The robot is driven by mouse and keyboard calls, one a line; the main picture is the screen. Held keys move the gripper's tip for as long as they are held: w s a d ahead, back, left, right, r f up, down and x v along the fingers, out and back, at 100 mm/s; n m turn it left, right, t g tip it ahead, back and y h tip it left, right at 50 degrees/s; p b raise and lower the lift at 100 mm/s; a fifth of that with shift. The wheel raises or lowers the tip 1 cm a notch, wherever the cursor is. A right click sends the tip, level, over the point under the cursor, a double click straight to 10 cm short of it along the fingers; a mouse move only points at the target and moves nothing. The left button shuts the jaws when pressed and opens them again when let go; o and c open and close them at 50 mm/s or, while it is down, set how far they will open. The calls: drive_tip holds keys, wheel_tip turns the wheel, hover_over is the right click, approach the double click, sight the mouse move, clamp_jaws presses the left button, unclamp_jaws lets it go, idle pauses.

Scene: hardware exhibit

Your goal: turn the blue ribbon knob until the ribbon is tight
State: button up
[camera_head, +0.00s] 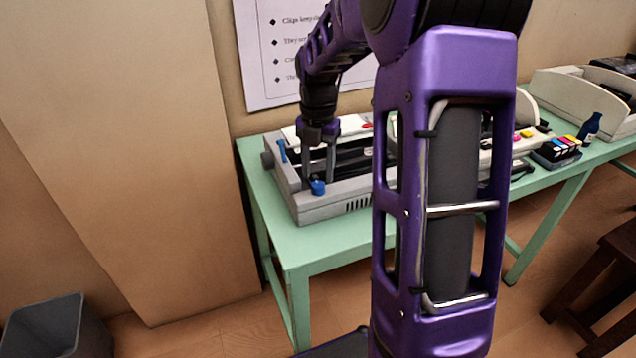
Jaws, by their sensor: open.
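A grey printer with an open top (345,205) stands on the green table. A small round blue knob (318,188) sits at its front left, and it looks like the ribbon knob. My gripper (318,178) points down over the left part of the printer. It is open, with its fingers apart and their tips close to the blue knob. I cannot tell whether they touch it. A second blue part, like a lever (282,151), stands at the printer's left end. The ribbon cannot be made out, and my arm hides the printer's right part.
The green table (345,246) runs along the wall. Ink cartridges (557,150), a dark blue bottle (589,127) and pale machines (580,95) stand to the right. A grey bin (55,325) is at lower left, and a dark wooden stool (610,270) at right.

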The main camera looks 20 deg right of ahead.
sight(318, 188)
drive_tip(key=shift+f, duration=1.5)
drive_tip(key=shift+c, duration=0.3)
clamp_jaws()
